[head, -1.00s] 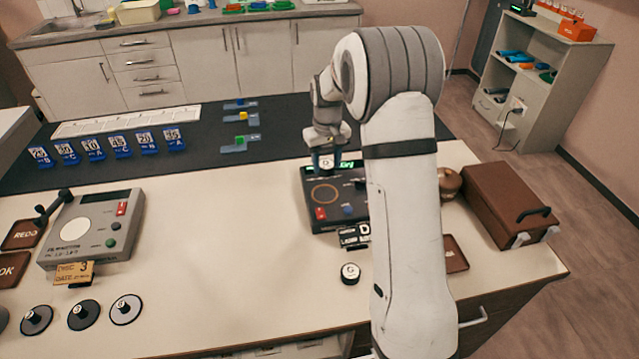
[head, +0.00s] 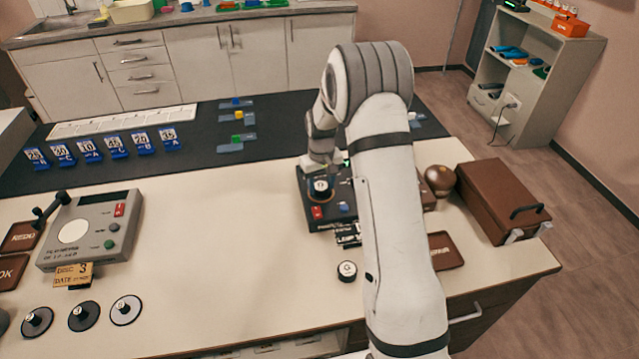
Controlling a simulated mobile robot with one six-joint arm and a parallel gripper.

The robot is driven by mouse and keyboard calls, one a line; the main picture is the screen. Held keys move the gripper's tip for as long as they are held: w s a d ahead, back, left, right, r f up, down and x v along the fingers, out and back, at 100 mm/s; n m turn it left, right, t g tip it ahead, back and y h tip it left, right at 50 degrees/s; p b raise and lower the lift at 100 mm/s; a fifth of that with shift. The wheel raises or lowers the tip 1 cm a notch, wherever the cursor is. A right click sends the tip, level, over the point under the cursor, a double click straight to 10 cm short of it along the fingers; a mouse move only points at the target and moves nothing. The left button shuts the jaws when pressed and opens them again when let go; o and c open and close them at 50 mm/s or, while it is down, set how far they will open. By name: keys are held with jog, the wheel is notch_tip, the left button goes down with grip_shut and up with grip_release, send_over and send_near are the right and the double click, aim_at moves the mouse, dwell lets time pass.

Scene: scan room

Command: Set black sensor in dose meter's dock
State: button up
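The dose meter (head: 312,212) is a dark box with a red switch and a blue button, standing on the bench right of the middle. The black sensor (head: 320,188), a dark piece with a white round label, is at the orange ring of the dock (head: 311,197) on its top. My gripper (head: 321,177) is directly above and appears shut on the sensor. The fingertips are small and partly hidden. I cannot tell whether the sensor is fully seated. My arm covers the meter's right part and most of its display.
A black puck with a white top (head: 347,271) lies in front of the meter. A brown case (head: 500,205) and a bronze dome (head: 439,180) stand to the right. A grey device (head: 90,230) and several discs are at left. The middle bench is clear.

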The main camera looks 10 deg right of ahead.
aim_at(321, 186)
jog(key=o, duration=0.4)
jog(key=shift+o, duration=0.2)
jog(key=shift+r, duration=0.1)
notch_tip(321, 186, up, 12)
jog(key=b, duration=0.1)
jog(key=s+r+m+t, duration=0.1)
jog(key=s+r, duration=0.4)
jog(key=s, duration=0.2)
jog(key=s+r+t, duration=0.1)
jog(key=s+r, duration=0.4)
jog(key=s, duration=0.3)
jog(key=s+m+t, duration=0.1)
jog(key=s, duration=1.7)
jog(key=shift+f, duration=0.3)
jog(key=shift+w+a, duration=0.1)
